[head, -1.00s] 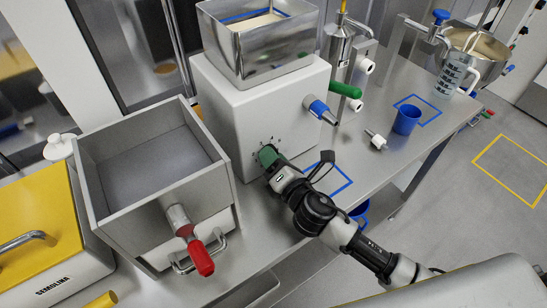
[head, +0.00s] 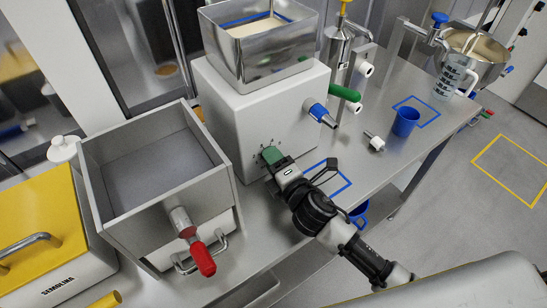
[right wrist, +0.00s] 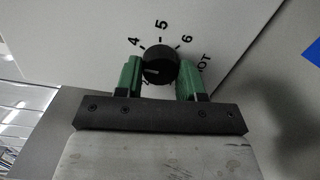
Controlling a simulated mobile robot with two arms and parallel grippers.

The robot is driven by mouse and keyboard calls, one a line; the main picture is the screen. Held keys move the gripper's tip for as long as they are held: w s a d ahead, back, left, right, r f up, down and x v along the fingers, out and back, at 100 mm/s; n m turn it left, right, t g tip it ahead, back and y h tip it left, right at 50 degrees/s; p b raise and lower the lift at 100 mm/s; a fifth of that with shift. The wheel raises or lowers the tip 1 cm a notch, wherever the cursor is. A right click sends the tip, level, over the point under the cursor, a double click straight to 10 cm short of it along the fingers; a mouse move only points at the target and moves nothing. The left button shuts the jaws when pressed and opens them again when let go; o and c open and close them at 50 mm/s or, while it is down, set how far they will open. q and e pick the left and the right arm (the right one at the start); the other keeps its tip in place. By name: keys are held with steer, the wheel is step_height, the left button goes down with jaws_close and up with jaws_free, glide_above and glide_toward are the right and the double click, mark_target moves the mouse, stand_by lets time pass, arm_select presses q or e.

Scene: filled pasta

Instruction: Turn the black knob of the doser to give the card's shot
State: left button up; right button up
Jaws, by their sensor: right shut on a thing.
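The doser (head: 228,108) is a white box with a steel hopper (head: 285,62) of pale filling on top. Its black knob (right wrist: 160,67) shows in the right wrist view, among the dial figures 4, 5 and 6 and partly hidden lettering ending in "OT". A pale mark on the knob points left in that view. My right gripper (right wrist: 161,78) is shut on the knob, one green finger on each side. In the head view the right gripper (head: 273,157) is against the doser's front and hides the knob. My left gripper is not in view.
A grey open box (head: 150,190) with a red-handled lever (head: 202,258) stands left of the doser. A blue-tipped nozzle (head: 320,113) and a green handle (head: 345,92) stick out at right. A blue cup (head: 405,121) and a small white-and-metal part (head: 374,141) stand on the bench.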

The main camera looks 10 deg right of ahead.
steer(key=shift+r+m+g+p, duration=0.1)
steer(key=shift+m+g+p, duration=0.45)
steer(key=shift+m, duration=1.65)
steer(key=shift+t+p, duration=0.25)
steer(key=shift+p, duration=0.05)
steer(key=o, duration=0.9)
steer(key=b+v, duration=0.1)
steer(key=v, duration=0.4)
steer(key=b+v, duration=0.1)
steer(key=v, duration=0.3)
steer(key=shift+s+d+f, duration=0.2)
steer(key=shift+s+d, duration=0.05)
steer(key=shift+s, duration=0.1)
steer(key=shift+s+d+r, duration=0.15)
steer(key=shift+s+d, duration=0.05)
steer(key=shift+s, duration=0.3)
